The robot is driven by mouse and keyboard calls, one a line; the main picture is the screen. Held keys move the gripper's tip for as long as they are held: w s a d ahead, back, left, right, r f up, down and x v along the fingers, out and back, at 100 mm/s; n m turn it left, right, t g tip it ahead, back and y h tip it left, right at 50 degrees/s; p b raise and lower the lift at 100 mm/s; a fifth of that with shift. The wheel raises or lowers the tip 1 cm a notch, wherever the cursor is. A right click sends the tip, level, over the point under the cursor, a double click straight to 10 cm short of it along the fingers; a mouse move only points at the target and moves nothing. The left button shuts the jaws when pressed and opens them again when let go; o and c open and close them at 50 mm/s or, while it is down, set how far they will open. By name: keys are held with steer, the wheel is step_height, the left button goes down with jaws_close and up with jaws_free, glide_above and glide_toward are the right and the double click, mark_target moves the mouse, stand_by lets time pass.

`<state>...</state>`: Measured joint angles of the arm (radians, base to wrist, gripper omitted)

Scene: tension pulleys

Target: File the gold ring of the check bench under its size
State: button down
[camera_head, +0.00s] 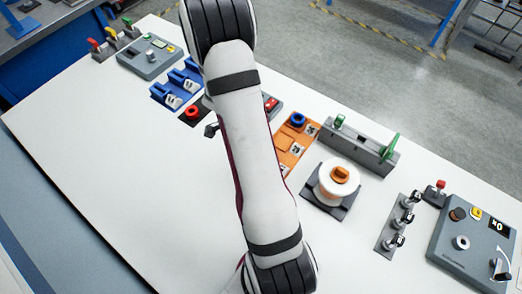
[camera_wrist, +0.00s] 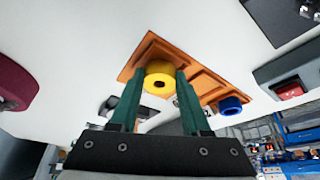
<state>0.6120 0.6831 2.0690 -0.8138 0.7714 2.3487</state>
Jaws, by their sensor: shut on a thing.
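The gold ring (camera_wrist: 158,69) sits between the two green fingers of my gripper (camera_wrist: 161,73) in the wrist view, and the gripper is shut on it. Behind it is the orange board (camera_wrist: 206,84) with recesses; I cannot tell whether the ring touches the board. A blue ring (camera_wrist: 231,105) lies at the board's other end. In the head view the orange board (camera_head: 284,157) is partly covered by my arm, with the blue ring (camera_head: 298,119) at its far end and printed labels along its side. The gold ring and gripper are hidden there.
A white drum with an orange knob (camera_head: 340,175) stands right of the board, near a grey fixture with green ends (camera_head: 360,146). A grey panel (camera_head: 465,262) and clamps (camera_head: 400,222) lie further right. A red ring (camera_head: 193,112) is left of my arm. The front-left table is clear.

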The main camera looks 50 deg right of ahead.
steer(key=shift+f, duration=0.45)
steer(key=shift+c, duration=0.6)
jaws_free()
steer(key=shift+r, duration=4.05)
